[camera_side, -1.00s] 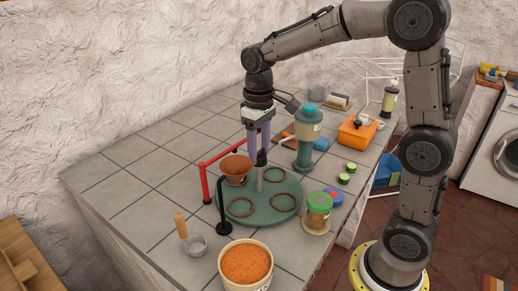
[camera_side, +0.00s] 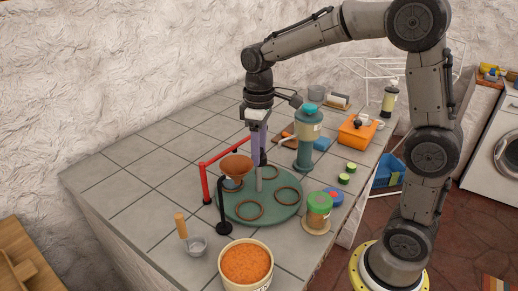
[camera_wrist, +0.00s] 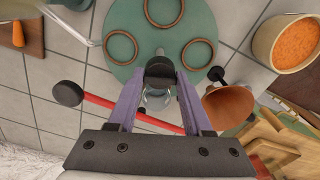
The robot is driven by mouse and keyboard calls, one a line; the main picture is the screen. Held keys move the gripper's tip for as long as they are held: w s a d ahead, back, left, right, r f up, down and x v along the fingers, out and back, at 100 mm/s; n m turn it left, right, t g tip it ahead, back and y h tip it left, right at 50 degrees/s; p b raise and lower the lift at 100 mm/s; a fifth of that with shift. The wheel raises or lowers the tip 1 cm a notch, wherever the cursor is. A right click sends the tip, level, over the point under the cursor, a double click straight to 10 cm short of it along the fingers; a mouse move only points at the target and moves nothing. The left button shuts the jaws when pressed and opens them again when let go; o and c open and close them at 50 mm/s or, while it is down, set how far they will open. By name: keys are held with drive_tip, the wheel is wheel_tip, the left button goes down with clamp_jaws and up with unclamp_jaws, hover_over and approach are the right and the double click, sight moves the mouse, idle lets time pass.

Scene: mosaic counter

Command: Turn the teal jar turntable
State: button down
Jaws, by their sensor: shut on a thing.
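The teal turntable (camera_side: 268,214) is a round disc on the tiled counter, with several brown rings on it and a grey post (camera_side: 259,180) standing at its middle. It also shows at the top of the wrist view (camera_wrist: 124,70). The ring at the left is partly hidden by the funnel.
A brown funnel (camera_side: 236,166) on a black stand overhangs the disc's left edge, beside a red rail (camera_side: 205,182). A tub of orange contents (camera_side: 245,264) stands in front. A green-lidded jar (camera_side: 319,206) is right of the disc; a teal dispenser (camera_side: 308,135) stands behind.

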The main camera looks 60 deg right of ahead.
drive_tip(key=shift+r+n, duration=0.15)
drive_tip(key=shift+n, duration=7.05)
drive_tip(key=c, duration=0.6)
unclamp_jaws()
wheel_tip(320, 180, up, 14)
